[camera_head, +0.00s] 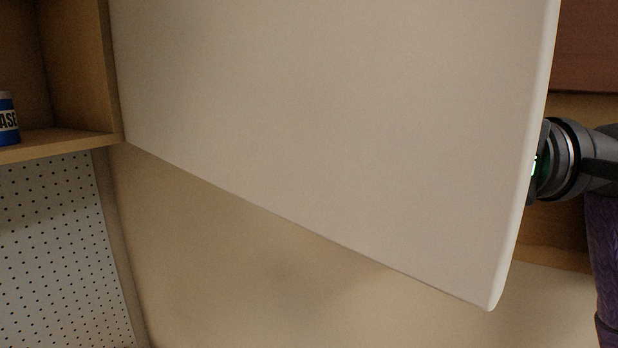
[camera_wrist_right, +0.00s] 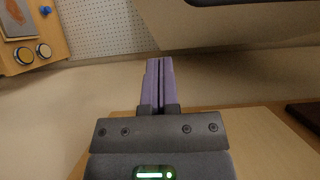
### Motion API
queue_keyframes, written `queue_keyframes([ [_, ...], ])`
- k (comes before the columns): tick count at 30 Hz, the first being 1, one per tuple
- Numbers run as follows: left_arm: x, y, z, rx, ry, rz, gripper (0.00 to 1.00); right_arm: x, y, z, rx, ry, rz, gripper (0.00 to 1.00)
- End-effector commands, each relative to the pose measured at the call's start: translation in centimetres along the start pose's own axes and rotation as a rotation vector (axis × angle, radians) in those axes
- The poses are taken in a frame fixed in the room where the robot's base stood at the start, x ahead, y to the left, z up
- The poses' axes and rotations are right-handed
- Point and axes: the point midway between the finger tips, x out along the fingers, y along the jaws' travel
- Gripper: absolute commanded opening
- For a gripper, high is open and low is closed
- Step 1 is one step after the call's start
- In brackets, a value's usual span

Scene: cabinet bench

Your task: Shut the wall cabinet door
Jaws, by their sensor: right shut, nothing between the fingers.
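The white wall cabinet door (camera_head: 330,130) stands open and fills most of the head view. Its left edge meets the wooden cabinet (camera_head: 85,60), whose open inside shows at the far left. My right arm comes in from the right, and its wrist is beside the door's right edge. The door hides that gripper's fingers in the head view. In the right wrist view my right gripper (camera_wrist_right: 159,68) is shut and empty, with its purple fingers together. A pale panel, apparently the door, is above and right of the fingertips; I cannot tell whether they touch. My left gripper is not in view.
A blue can (camera_head: 8,120) stands on the cabinet shelf. White pegboard (camera_head: 60,240) covers the wall below the cabinet. Wooden surfaces (camera_wrist_right: 260,140) lie at lower right.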

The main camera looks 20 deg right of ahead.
Motion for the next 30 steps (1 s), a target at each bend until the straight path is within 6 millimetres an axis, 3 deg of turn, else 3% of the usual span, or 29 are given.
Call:
queue_keyframes([
  [6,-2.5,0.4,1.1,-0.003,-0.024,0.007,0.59,4.0,-0.7,0.1,0.004,-0.007,0.000,0.00],
  [15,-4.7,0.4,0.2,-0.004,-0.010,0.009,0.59,8.8,-0.5,0.1,0.007,-0.005,-0.002,0.00],
  [30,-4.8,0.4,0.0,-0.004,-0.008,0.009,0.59,9.6,-0.2,0.1,0.007,-0.006,-0.004,0.00],
])
